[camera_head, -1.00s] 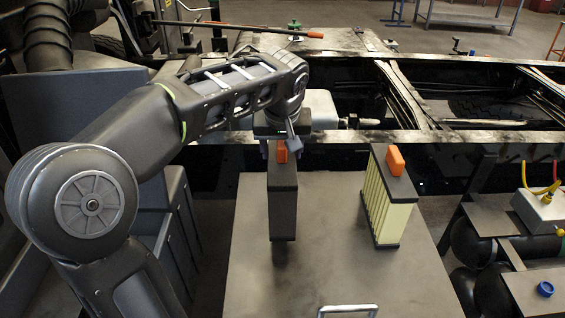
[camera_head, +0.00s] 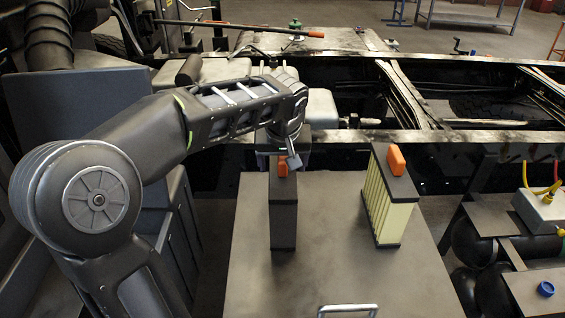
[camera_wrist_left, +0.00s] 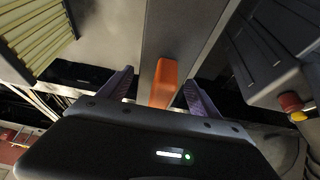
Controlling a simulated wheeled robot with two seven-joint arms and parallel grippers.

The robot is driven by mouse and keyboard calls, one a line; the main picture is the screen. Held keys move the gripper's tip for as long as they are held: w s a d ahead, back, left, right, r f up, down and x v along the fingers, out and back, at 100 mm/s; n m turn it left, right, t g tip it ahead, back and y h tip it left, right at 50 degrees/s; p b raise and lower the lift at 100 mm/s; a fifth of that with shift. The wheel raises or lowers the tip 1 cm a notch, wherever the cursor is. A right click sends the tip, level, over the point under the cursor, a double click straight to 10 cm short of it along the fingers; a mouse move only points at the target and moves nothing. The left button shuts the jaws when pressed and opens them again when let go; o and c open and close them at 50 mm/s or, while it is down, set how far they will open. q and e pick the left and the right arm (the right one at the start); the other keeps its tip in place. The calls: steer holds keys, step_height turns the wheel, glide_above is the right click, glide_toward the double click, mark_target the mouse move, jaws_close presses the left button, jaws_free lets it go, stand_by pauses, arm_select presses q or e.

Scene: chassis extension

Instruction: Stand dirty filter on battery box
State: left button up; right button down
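The dirty filter, a dark slab-like block (camera_head: 283,215), stands upright on the flat grey battery box top (camera_head: 330,240), left of centre. Its orange tab (camera_head: 282,169) is at the top; the tab also shows in the left wrist view (camera_wrist_left: 164,84). My left gripper (camera_head: 283,158) is just above the filter. In the left wrist view its fingers (camera_wrist_left: 158,90) are apart on both sides of the tab, with visible gaps. The filter's bottom edge appears to rest on the box top. My right gripper is in no view.
A cream pleated filter (camera_head: 388,202) with an orange tab stands to the right on the same top. A metal handle (camera_head: 347,309) is at the front edge. The dark chassis rail (camera_head: 430,137) runs behind. The top is clear between the two filters.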

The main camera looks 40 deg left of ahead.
arm_select(q)
steer(key=shift+o, duration=0.2)
steer(key=shift+r, duration=0.1)
steer(key=shift+r+p, duration=0.2)
steer(key=shift+p, duration=0.1)
steer(key=b+v, duration=0.1)
steer(key=v, duration=1.1)
steer(key=shift+d+f, duration=0.15)
steer(key=shift+f, duration=0.05)
stand_by(1.0)
